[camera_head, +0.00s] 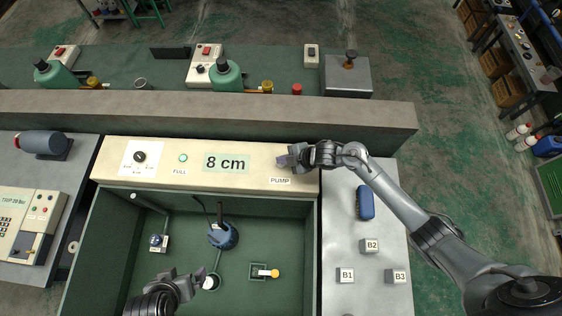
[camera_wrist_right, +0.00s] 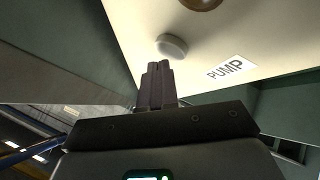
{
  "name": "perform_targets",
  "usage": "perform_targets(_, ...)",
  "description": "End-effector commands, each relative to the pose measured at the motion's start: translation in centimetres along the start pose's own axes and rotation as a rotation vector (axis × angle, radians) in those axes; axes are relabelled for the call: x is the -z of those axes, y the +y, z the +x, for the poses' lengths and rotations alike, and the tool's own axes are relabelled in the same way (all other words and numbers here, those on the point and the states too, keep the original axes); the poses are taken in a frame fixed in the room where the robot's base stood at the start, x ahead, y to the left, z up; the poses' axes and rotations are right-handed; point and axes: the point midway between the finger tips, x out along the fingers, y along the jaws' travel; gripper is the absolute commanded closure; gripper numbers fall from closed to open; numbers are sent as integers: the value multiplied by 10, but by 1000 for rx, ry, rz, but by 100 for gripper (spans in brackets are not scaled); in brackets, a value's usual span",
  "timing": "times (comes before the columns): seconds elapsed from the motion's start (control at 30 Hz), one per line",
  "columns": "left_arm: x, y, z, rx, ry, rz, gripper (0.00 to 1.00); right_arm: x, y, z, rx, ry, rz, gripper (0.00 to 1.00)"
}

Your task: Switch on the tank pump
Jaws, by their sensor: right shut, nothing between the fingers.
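The cream panel (camera_head: 235,177) above the green tank carries a PUMP label (camera_head: 280,181), which also shows in the right wrist view (camera_wrist_right: 231,67). In that wrist view a round pale button (camera_wrist_right: 172,46) sits beside the label. My right gripper (camera_head: 284,160) is shut and empty over the panel's right end, hiding the button in the head view. Its fingertips (camera_wrist_right: 158,66) are just short of the button in the wrist view; contact cannot be told. A blue pump-like unit (camera_head: 222,236) stands in the tank. My left gripper (camera_head: 203,276) is over the tank, its fingers apart and apparently empty.
The panel also has a dial (camera_head: 140,157), a lit green FULL lamp (camera_head: 183,158) and an "8 cm" display (camera_head: 226,163). A beige ledge (camera_head: 230,108) runs behind it. Blocks B1 (camera_head: 346,275), B2 (camera_head: 371,246) and B3 (camera_head: 398,276) sit on the right table.

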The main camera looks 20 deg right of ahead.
Motion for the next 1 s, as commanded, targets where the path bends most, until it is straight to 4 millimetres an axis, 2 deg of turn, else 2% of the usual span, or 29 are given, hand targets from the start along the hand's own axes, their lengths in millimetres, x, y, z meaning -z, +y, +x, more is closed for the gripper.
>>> perform_targets(1.0, -2, 1, 6, -3, 0, -3, 0, -5, -5, 7, 1, 0, 0, 100)
